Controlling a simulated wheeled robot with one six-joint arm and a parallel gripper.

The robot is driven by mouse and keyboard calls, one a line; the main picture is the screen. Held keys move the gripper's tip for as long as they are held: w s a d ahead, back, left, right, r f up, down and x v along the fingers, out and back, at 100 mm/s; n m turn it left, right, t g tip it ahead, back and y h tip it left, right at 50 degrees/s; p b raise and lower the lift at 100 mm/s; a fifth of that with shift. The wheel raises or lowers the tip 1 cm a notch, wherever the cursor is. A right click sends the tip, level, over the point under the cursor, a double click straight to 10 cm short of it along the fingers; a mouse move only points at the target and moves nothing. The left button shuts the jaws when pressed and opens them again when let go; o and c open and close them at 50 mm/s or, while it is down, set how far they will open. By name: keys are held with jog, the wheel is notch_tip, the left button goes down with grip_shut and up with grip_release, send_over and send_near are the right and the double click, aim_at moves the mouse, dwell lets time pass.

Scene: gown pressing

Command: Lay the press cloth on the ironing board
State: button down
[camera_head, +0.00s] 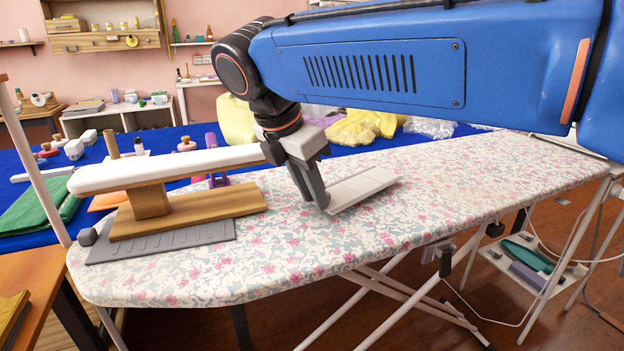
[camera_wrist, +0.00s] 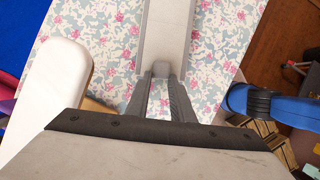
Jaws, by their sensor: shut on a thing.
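My gripper (camera_head: 318,203) points down over the middle of the ironing board (camera_head: 290,255), which has a floral cover. It is shut on the near end of a flat, pale grey-white strip, seemingly the press cloth (camera_head: 362,188). In the wrist view, the press cloth (camera_wrist: 166,32) runs straight away from the fingertips (camera_wrist: 162,90), with a small grey tab between them. The strip is over the board, at or just above its surface; I cannot tell whether it touches.
A white-topped sleeve board (camera_head: 170,168) on a wooden base stands left of my gripper, partly on a dark grey ridged mat (camera_head: 160,243). A blue table (camera_head: 370,146) with yellow bundles (camera_head: 362,127) lies behind. The floral cover is clear to the right and in front.

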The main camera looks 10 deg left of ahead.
jog(key=shift+f, duration=0.95)
dwell(0.3)
jog(key=c, duration=1.5)
grip_release()
jog(key=shift+o, duration=0.2)
jog(key=shift+r, duration=0.1)
jog(key=v, duration=1.7)
jog(key=shift+r, duration=0.1)
